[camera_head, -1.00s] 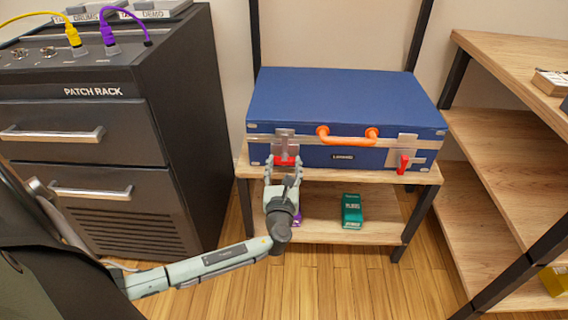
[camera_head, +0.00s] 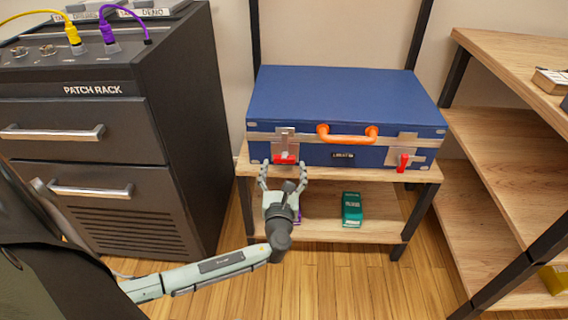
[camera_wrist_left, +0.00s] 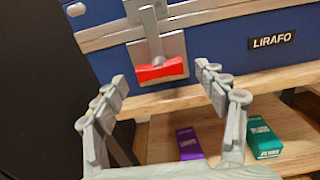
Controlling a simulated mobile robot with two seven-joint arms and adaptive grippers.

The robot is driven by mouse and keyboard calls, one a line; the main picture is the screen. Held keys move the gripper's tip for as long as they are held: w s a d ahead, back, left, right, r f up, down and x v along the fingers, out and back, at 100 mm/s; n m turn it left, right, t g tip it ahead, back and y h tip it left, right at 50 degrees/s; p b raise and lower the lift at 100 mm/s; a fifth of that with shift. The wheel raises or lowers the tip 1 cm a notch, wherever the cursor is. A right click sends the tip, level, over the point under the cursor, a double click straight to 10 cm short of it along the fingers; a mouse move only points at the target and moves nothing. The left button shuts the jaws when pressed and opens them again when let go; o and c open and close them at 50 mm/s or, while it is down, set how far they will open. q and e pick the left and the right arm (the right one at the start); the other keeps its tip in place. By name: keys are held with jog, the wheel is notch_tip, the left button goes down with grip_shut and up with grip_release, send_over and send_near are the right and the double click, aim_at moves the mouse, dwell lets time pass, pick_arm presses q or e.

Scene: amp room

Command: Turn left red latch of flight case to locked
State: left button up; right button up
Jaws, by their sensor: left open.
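The blue flight case (camera_head: 340,95) stands closed on the upper shelf board, with an orange handle (camera_head: 347,136) on its front. Its left red latch (camera_head: 285,159) lies crosswise, roughly horizontal, on a metal plate; it also shows in the left wrist view (camera_wrist_left: 160,71). The right red latch (camera_head: 403,162) points up and down. My left gripper (camera_head: 283,171) is open and empty, just in front of and below the left latch, apart from it. In the left wrist view its fingers (camera_wrist_left: 164,88) are spread to either side of the latch. My right gripper is not in view.
A green box (camera_head: 352,210) and a purple box (camera_wrist_left: 188,143) lie on the lower shelf. The dark patch rack (camera_head: 90,130) stands close on the left. Wooden shelving (camera_head: 500,150) stands on the right. The floor in front is clear.

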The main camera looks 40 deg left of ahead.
pick_arm(q)
jog(key=v, duration=1)
jog(key=shift+w, duration=0.1)
jog(key=s+a+f+n+g+h+p, duration=0.1)
jog(key=s+a+f+n+g+p, duration=0.2)
jog(key=s+f+n+g, duration=0.8)
jog(key=s+d+n+g+h+p, duration=0.1)
jog(key=s+d+n+h, duration=0.4)
jog(key=n, duration=1.2)
jog(key=shift+s+d+f+h+p, duration=0.35)
jog(key=shift+s+d+h, duration=0.05)
jog(key=shift+d+h, duration=0.45)
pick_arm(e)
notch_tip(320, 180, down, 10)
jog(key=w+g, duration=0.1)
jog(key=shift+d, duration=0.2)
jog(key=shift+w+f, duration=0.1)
